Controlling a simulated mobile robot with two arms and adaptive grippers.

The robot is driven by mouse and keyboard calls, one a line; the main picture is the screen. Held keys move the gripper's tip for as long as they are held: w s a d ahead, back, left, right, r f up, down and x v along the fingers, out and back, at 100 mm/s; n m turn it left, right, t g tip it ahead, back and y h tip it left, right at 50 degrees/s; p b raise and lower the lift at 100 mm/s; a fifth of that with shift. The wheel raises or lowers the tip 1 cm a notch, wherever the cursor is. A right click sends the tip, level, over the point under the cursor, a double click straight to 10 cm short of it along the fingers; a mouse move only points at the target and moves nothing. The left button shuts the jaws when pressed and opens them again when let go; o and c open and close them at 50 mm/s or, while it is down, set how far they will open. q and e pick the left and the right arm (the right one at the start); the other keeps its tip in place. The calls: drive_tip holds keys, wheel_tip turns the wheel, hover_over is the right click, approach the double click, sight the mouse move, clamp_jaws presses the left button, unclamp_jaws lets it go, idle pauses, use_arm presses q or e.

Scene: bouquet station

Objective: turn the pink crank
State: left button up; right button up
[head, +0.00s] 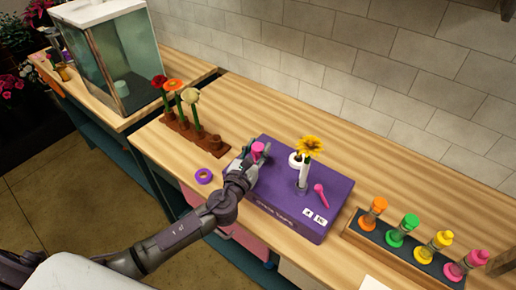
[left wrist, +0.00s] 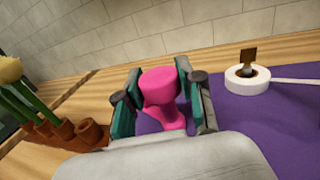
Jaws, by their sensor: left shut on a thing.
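The pink crank (head: 258,149) is at the left end of the purple box (head: 275,200). My left gripper (head: 253,158) is over that end of the box and shut on the crank's pink knob. In the left wrist view the knob of the pink crank (left wrist: 160,88) stands between the two fingers of my left gripper (left wrist: 160,100), above the purple surface. The fingers and wrist hide the crank's lower part. My right gripper is not in view.
A yellow flower (head: 309,146) stands in a white holder on the box, beside a pink lever (head: 320,194). A purple tape ring (head: 204,176) lies left of the box. A brown rack (head: 196,134) holds several flowers. Coloured bottles stand in a tray (head: 400,254) at right.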

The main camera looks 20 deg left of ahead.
use_arm(q)
drive_tip(key=m+h+b, duration=0.1)
drive_tip(key=h, duration=0.1)
drive_tip(key=shift+a+f+m+g+h+b, duration=0.1)
drive_tip(key=shift+f+m+g+h+b, duration=0.05)
drive_tip(key=shift+m+g+h+b, duration=0.2)
drive_tip(key=m+g+h+b, duration=0.2)
drive_tip(key=m+h+b, duration=0.1)
drive_tip(key=h+b, duration=0.1)
drive_tip(key=m+g+h+b, duration=0.2)
drive_tip(key=m+h+b, duration=0.1)
drive_tip(key=b, duration=0.4)
drive_tip(key=shift+f+g+h, duration=0.1)
drive_tip(key=shift+g+h, duration=0.15)
drive_tip(key=shift+h, duration=0.4)
drive_tip(key=shift+r+m+g+h+b, duration=0.25)
drive_tip(key=shift+m+g+h+b, duration=0.2)
drive_tip(key=shift+b, duration=0.4)
drive_tip(key=o, duration=1.1)
drive_tip(key=shift+o, duration=0.2)
drive_tip(key=shift+s+a, duration=0.2)
drive_tip(key=v, duration=1.1)
